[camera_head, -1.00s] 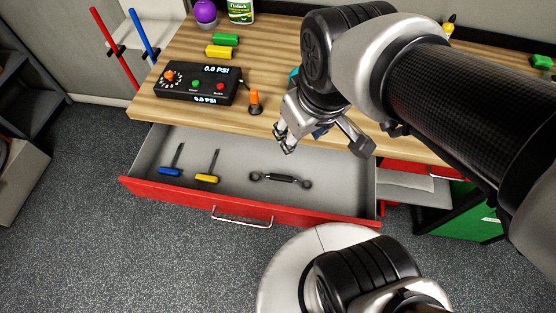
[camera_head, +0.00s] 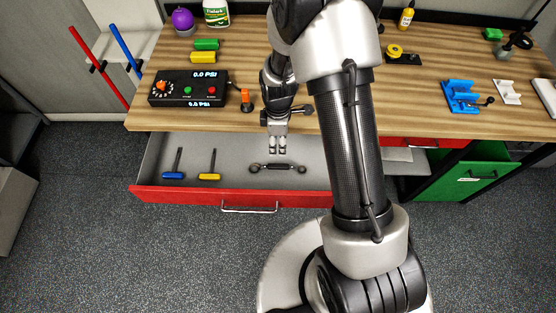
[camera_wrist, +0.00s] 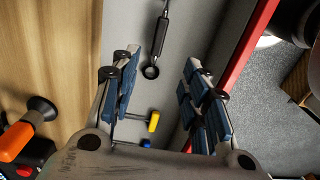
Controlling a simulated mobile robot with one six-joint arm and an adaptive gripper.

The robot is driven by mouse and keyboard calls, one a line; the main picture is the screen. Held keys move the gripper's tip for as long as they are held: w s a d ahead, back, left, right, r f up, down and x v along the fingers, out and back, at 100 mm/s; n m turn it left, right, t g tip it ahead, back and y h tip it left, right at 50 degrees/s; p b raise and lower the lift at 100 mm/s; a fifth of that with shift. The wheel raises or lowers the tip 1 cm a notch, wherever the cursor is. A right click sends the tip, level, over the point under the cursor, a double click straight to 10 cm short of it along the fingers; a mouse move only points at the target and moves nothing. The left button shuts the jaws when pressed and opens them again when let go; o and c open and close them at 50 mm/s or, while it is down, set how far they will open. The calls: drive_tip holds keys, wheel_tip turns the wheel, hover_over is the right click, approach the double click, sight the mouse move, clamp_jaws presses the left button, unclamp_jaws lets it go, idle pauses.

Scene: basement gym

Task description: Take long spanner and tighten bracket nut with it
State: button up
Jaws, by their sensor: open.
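A spanner (camera_head: 278,168) with a dark handle and a ring at each end lies in the open drawer (camera_head: 236,199). In the wrist view the spanner (camera_wrist: 161,35) lies lengthwise ahead of the fingers, with one ring end near the gap between them. My gripper (camera_head: 277,149) is open and empty, pointing down at the drawer just behind the spanner, not touching it as far as I can see. A blue bracket-like holder (camera_head: 460,97) stands on the bench at the right. I cannot make out a nut on it.
Blue-handled (camera_head: 173,175) and yellow-handled (camera_head: 209,176) T-shaped tools lie left of the spanner in the drawer. A black pressure box (camera_head: 188,88) and an orange-topped part (camera_head: 246,98) stand on the bench (camera_head: 420,115) near its front edge.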

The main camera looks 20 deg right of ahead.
sight(278, 165)
wheel_tip(278, 165, down, 17)
drive_tip(key=b, duration=0.5)
drive_tip(key=shift+w, duration=0.1)
drive_tip(key=shift+c, duration=0.2)
clamp_jaws()
idle(0.3)
